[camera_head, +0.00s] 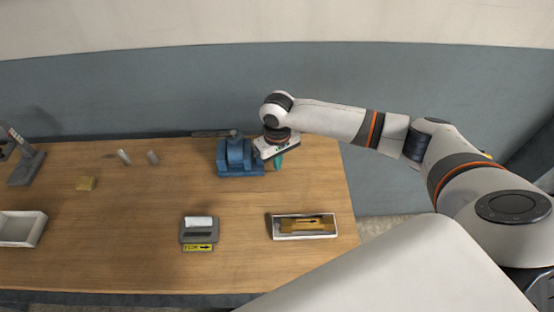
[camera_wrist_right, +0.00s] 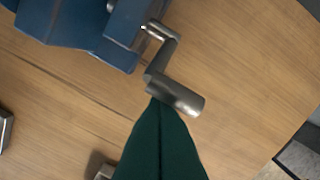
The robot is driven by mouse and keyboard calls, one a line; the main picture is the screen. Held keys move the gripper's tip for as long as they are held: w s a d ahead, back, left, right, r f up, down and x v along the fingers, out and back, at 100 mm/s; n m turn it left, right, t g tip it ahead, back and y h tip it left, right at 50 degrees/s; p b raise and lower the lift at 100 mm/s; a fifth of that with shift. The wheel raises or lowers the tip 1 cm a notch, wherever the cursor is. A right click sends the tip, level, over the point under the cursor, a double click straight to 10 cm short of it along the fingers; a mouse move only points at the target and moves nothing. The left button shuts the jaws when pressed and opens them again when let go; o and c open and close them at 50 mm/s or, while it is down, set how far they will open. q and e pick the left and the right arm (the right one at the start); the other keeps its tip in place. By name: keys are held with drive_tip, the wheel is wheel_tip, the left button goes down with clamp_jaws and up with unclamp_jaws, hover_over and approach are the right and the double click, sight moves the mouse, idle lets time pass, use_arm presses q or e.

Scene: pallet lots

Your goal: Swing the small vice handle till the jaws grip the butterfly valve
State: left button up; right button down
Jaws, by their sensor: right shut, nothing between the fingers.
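The small blue vice (camera_head: 238,158) stands at the back of the wooden table. In the right wrist view its blue body (camera_wrist_right: 75,25) fills the upper left, and its grey cranked handle (camera_wrist_right: 162,58) sticks out with a cylindrical grip at the end. My right gripper (camera_head: 277,164) is beside the vice's right side, pointing down. Its green fingers (camera_wrist_right: 160,106) are shut together with nothing between them. Their tips are right at the handle grip; I cannot tell whether they touch. The jaw gap is unclear and I cannot make out the butterfly valve in it. My left gripper is out of view.
A tray (camera_head: 275,235) with a yellow-brown arrow-marked piece lies front right. A grey holder (camera_head: 187,236) with a white cylinder stands front centre. The table's centre is clear.

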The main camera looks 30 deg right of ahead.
drive_tip(key=shift+w+d+r+p, duration=0.35)
drive_tip(key=shift+w+r+p, duration=0.2)
drive_tip(key=shift+p, duration=0.95)
idle(2.3)
idle(0.5)
drive_tip(key=shift+s+a+p, duration=0.25)
drive_tip(key=shift+s+p, duration=0.2)
drive_tip(key=shift+p, duration=0.35)
drive_tip(key=shift+s+a+f, duration=0.1)
drive_tip(key=shift+s, duration=0.1)
wheel_tip(320, 180, up, 9)
drive_tip(key=p, duration=1)
idle(0.4)
